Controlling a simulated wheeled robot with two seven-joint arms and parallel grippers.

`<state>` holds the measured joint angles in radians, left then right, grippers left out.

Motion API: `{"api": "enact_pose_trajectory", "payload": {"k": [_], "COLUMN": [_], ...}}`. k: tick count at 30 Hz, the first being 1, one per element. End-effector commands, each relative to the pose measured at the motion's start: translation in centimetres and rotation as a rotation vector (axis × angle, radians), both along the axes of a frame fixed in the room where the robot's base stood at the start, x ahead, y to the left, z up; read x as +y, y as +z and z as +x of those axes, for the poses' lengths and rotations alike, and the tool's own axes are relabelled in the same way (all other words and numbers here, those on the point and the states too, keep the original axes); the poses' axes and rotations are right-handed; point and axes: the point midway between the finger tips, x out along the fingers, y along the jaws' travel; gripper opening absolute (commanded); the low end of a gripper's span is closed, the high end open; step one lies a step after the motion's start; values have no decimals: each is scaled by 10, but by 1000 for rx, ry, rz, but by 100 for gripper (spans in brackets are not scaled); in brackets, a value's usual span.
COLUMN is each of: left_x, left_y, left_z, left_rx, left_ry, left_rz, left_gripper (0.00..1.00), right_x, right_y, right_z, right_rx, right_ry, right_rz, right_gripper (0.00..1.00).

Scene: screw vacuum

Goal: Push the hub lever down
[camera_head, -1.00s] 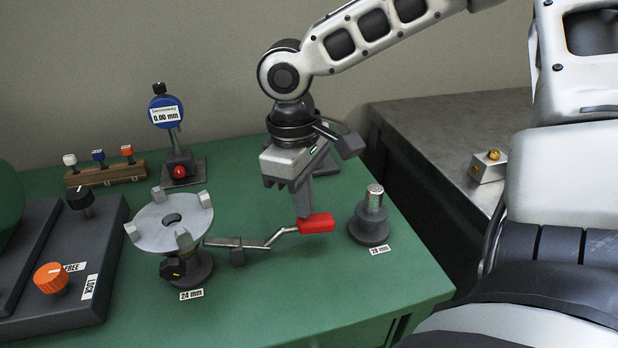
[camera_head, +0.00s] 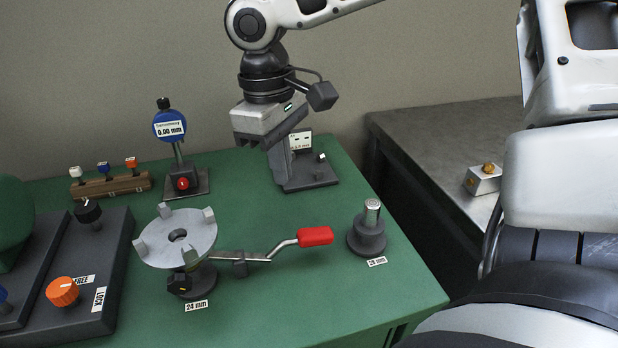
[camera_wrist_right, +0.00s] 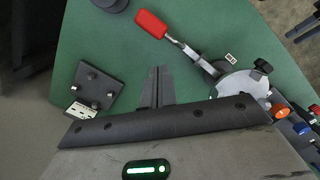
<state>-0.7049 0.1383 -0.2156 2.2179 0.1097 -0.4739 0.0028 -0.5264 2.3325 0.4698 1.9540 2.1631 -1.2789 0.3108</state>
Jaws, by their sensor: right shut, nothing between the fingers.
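The hub lever (camera_head: 260,257) extends right from the hub (camera_head: 175,238), a grey disc with several raised lugs on a dark stand. Its red handle (camera_head: 316,236) is held above the green table by a bent metal rod. My right gripper (camera_head: 280,175) is shut and empty, above and behind the handle, apart from it. In the right wrist view, the closed fingertips (camera_wrist_right: 158,70) point toward the table with the red handle (camera_wrist_right: 150,24) beyond them. My left gripper is not in view.
A dark post (camera_head: 367,238) stands right of the handle. Behind my right gripper is a dark-based fixture (camera_head: 315,178) with a white label. A blue dial gauge (camera_head: 169,125) and a wooden rack (camera_head: 110,186) stand at the back left. An orange knob (camera_head: 62,291) is at front left.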

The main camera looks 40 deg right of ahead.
Motion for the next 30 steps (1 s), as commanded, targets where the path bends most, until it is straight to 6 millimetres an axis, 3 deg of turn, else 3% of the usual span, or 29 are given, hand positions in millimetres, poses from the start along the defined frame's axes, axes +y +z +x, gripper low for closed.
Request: {"api": "enact_pose_trajectory", "payload": {"k": [1,6,12,30], "left_x": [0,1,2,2], "left_y": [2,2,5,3], "left_z": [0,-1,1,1], "left_rx": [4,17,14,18], "left_ry": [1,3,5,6], "left_rz": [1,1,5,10], "left_gripper": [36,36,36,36], "right_x": [0,1,2,3], "right_y": [16,53,79,86], "right_z": [2,6,8,8], "right_rx": [-4,-4,0,0], "right_ry": [0,-1,0,0], "right_rz": [-1,-1,-1,0], "right_gripper": [0,0,0,0]}}
